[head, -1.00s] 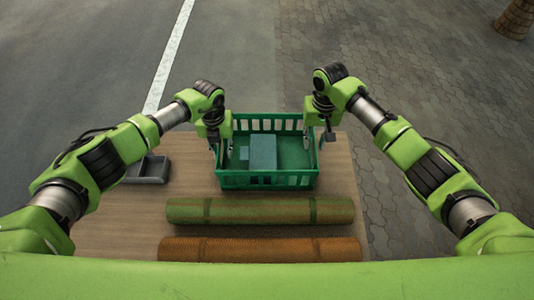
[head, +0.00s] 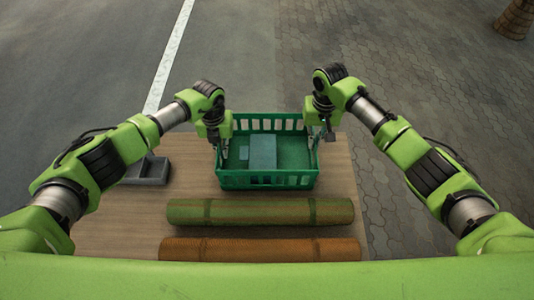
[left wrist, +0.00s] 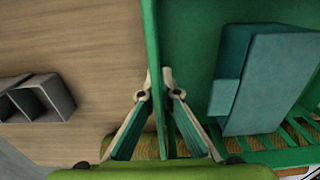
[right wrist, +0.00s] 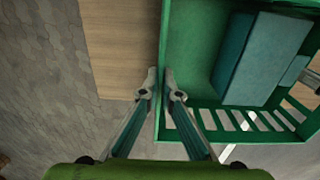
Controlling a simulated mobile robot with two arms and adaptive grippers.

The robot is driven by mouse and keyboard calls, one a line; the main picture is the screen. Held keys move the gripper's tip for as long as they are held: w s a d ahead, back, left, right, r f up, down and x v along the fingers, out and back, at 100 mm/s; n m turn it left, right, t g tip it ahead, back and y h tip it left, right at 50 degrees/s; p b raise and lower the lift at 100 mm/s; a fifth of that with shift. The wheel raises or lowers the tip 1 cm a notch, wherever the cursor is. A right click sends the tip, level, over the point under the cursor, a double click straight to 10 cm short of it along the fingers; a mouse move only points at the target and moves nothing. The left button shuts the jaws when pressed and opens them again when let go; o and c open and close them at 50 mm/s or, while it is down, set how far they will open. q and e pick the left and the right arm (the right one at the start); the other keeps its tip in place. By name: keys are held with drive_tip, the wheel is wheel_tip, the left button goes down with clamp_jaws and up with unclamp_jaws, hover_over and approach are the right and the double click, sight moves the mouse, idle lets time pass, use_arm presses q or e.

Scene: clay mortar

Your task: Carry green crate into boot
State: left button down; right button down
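The green crate (head: 267,181) stands upright on the wooden board, a blue-green box (head: 262,152) inside it. My left gripper (head: 217,142) is at the crate's left wall. In the left wrist view its fingers (left wrist: 156,80) straddle that wall and close on it, one finger inside and one outside. My right gripper (head: 320,136) is at the crate's right wall. In the right wrist view its fingers (right wrist: 159,78) pinch that wall from both sides. No lift of the crate off the board is visible. No car boot can be made out.
A green roll (head: 260,211) and an orange-brown roll (head: 260,249) lie in front of the crate. A grey open tray (head: 150,171) sits to its left. Paving and asphalt lie beyond the wooden board (head: 120,215). A brown post (head: 515,20) stands far at the upper right.

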drive_tip(key=shift+r+p, duration=1.95)
drive_tip(key=shift+r, duration=0.35)
